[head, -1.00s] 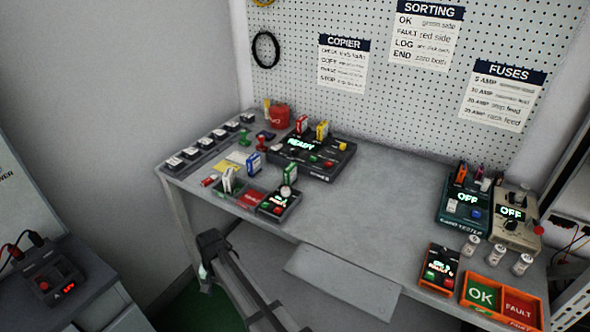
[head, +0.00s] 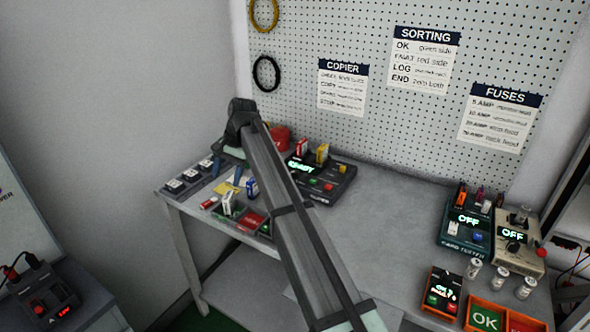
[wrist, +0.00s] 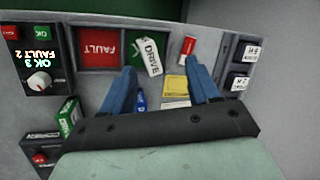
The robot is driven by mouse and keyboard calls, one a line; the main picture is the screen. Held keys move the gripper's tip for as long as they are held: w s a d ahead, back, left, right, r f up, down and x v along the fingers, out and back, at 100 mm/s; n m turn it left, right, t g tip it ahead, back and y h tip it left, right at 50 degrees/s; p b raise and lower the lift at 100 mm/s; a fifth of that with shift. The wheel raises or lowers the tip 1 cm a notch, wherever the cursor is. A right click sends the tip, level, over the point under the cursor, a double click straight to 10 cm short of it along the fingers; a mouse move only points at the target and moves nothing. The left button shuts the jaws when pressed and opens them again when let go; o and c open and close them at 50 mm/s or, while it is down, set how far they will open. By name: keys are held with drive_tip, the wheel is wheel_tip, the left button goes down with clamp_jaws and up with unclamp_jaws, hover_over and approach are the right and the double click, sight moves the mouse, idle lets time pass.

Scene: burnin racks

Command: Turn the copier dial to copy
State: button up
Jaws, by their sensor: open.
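The copier (head: 340,188) is a black box with a lit READY display on the bench, partly behind my arm in the head view. Small red, green and yellow controls show on it; I cannot make out its dial or setting. Part of a black box with a red control, seemingly the copier (wrist: 45,136), shows at the lower left of the wrist view. My gripper (wrist: 161,85) is open, its blue fingers apart, with nothing clearly held. It hangs above the bench's left part, facing a tray with a card marked DRIVE (wrist: 152,55).
A counter with a white knob (wrist: 40,81) stands beside the red and green tray (wrist: 100,68). Upright cards stand around the copier. A red cup (head: 281,138) is behind. Black labelled blocks (head: 173,186) line the left edge. The bench's middle is clear.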

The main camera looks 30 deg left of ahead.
drive_tip(key=w+d+r+m+t+h, duration=0.1)
drive_tip(key=w+d+r+m, duration=0.1)
drive_tip(key=w, duration=0.5)
drive_tip(key=w+d+r+m, duration=0.1)
drive_tip(key=w+d+m, duration=0.1)
drive_tip(key=w, duration=0.4)
drive_tip(key=r+m+t+h, duration=0.1)
drive_tip(key=m+t+h, duration=0.1)
drive_tip(key=m, duration=0.2)
hover_over(295, 171)
wheel_tip(295, 171, down, 12)
drive_tip(key=shift+s+f, duration=0.1)
drive_tip(key=shift+f, duration=0.05)
drive_tip(key=c, duration=1)
